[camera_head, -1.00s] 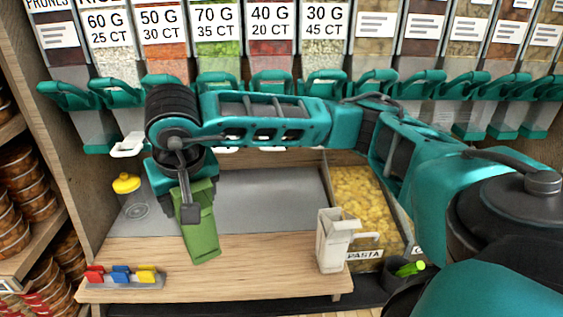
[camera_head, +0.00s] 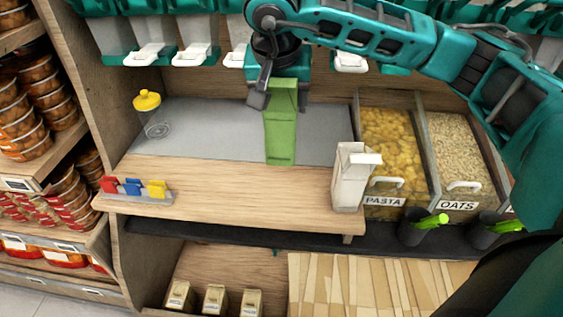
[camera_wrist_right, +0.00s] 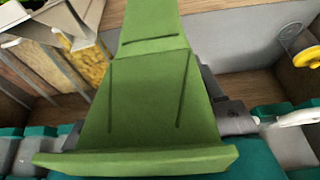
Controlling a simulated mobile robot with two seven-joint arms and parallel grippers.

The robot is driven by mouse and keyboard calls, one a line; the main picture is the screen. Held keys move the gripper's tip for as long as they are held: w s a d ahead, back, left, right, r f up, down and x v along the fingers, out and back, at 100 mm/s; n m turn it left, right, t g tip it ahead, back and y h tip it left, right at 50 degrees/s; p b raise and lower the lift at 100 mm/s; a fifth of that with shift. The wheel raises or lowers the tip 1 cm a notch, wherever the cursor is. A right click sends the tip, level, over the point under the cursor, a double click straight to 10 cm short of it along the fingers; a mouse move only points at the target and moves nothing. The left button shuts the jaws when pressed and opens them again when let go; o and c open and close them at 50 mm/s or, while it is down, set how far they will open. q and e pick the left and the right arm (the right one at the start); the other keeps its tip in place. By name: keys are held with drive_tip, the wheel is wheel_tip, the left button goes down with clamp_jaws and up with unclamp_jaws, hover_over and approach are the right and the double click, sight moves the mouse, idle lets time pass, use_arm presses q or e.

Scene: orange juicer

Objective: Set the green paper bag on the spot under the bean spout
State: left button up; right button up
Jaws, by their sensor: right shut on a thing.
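The green paper bag (camera_head: 281,132) hangs nearly upright, base down, from my right gripper (camera_head: 268,95). The gripper is shut on its upper part. In the head view the bag's base overlaps the front edge of the grey strip (camera_head: 207,120); I cannot tell whether it touches. In the right wrist view the bag (camera_wrist_right: 150,85) fills the middle and hides most of the fingers. Teal dispensers with white spout flaps (camera_head: 193,57) line the back above the strip. No bean label shows now, so I cannot tell which spout is the bean one. My left gripper is out of view.
A white paper bag (camera_head: 347,182) stands right on the wooden counter (camera_head: 230,190). Pasta (camera_head: 390,150) and oats (camera_head: 455,150) bins lie beyond it. A yellow-lidded jar (camera_head: 149,105) and coloured clips (camera_head: 134,187) are at left. The counter's middle is clear.

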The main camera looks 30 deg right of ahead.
sight(282, 155)
wheel_tip(282, 155, down, 8)
drive_tip(key=shift+b, duration=0.45)
wheel_tip(282, 155, down, 5)
drive_tip(key=shift+f+b, duration=0.1)
drive_tip(key=shift+b, duration=0.25)
drive_tip(key=shift+f, duration=0.15)
drive_tip(key=o, duration=1.3)
drive_tip(key=shift+c, duration=0.2)
